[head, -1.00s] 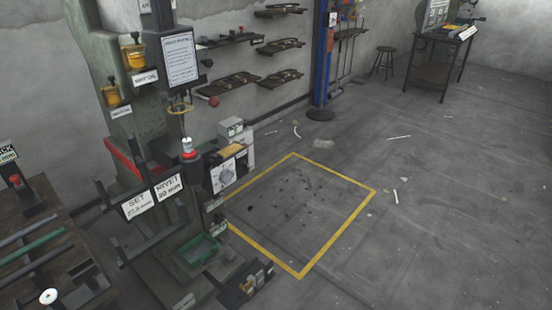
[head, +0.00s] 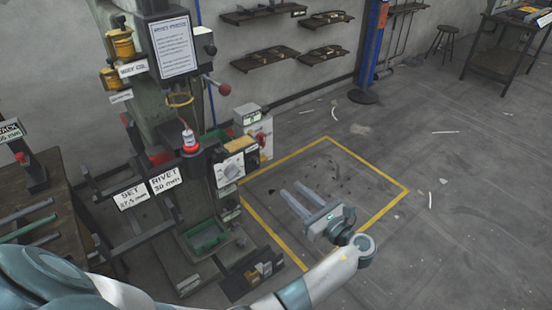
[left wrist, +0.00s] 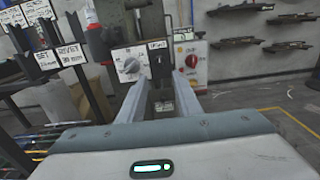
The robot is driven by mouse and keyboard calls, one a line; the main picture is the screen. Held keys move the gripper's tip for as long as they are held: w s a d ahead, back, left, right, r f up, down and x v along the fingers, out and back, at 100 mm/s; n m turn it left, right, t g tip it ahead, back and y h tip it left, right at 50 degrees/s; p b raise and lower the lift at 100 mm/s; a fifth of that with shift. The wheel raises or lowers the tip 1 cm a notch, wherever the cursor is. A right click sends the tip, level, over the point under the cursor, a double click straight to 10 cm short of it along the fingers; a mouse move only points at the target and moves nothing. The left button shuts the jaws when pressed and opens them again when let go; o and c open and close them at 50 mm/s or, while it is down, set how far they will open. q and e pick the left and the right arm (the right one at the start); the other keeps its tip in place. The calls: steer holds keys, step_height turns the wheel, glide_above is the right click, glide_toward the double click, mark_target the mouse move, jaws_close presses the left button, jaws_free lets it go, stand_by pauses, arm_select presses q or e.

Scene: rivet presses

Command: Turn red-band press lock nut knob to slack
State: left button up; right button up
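The press (head: 150,70) stands at the left in the head view, with a red band (head: 160,156) partly hidden behind its labels and frame. On its front box is a white panel with a round grey dial (head: 232,171); this dial also shows in the left wrist view (left wrist: 131,66). I cannot tell which part is the lock nut knob. My left gripper (head: 290,188) is open and empty, above the floor to the right of the press. In the left wrist view its fingers (left wrist: 162,88) point towards the control boxes, apart from them. My right gripper is not in view.
A grey box with a red knob (head: 262,142) stands beside the dial panel. A ball-ended red lever (head: 224,89) sticks out from the press. A green tray (head: 207,237) sits low on the base. The yellow-outlined floor area (head: 375,212) is mostly clear.

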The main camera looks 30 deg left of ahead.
arm_select(q)
steer(key=shift+s, duration=0.1)
steer(key=shift+a, duration=0.1)
steer(key=p, duration=0.2)
glide_toward(258, 161)
steer(key=x, duration=0.7)
steer(key=shift+a+r, duration=0.15)
steer(key=shift+a, duration=0.2)
steer(key=shift+w+a, duration=0.2)
steer(key=shift+a, duration=0.4)
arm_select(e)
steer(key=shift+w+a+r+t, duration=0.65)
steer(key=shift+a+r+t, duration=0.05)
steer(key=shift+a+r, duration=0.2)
arm_select(q)
jaws_close()
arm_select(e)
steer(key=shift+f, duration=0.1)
